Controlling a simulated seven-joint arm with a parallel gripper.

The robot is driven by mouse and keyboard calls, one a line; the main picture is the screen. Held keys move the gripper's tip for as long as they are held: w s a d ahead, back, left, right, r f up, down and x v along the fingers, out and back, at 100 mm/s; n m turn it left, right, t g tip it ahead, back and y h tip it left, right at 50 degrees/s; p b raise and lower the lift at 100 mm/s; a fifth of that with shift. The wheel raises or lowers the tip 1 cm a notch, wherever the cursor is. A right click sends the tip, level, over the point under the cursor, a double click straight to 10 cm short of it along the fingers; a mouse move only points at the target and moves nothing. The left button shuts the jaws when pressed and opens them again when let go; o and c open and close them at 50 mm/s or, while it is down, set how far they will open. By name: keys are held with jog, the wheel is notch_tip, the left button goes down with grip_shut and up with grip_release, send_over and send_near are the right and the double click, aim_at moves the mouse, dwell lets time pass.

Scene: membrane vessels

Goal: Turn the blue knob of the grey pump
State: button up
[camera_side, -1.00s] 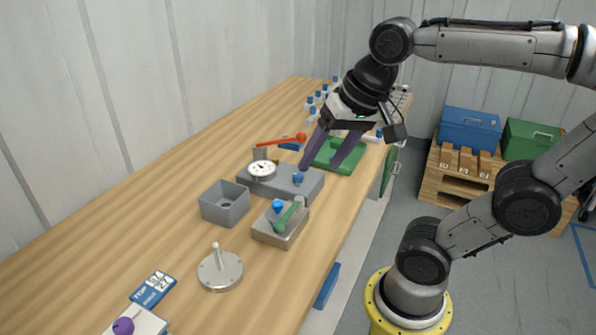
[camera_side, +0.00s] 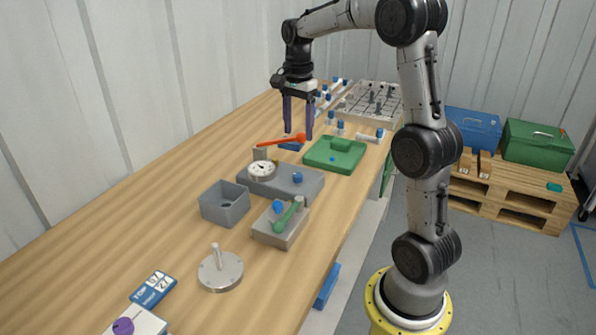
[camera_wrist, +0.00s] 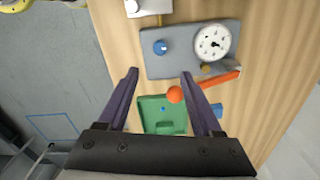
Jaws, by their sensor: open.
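The grey pump (camera_side: 308,187) is a flat grey block on the wooden table, with a round white gauge (camera_side: 261,171). Its blue knob (camera_side: 297,177) stands at the right part of its top. In the wrist view the pump (camera_wrist: 182,66) lies beyond my fingertips, with the blue knob (camera_wrist: 160,47) and gauge (camera_wrist: 212,42) in clear sight. My gripper (camera_side: 298,132) is open and empty, pointing down above the table, behind the pump in the side view and apart from the knob. In the wrist view my gripper (camera_wrist: 160,75) has its fingers spread.
An orange lever with a ball (camera_side: 300,137) rises beside the pump, close to my fingertips in the picture. A green tray (camera_side: 335,155) lies behind. In front are a grey bin (camera_side: 225,203) and a steel box (camera_side: 282,235) with another blue knob and green handle.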

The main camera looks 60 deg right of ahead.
aim_at(298, 174)
notch_tip(298, 174, down, 13)
jog(key=shift+f, duration=0.1)
dwell(0.3)
jog(key=shift+c, duration=0.2)
grip_shut()
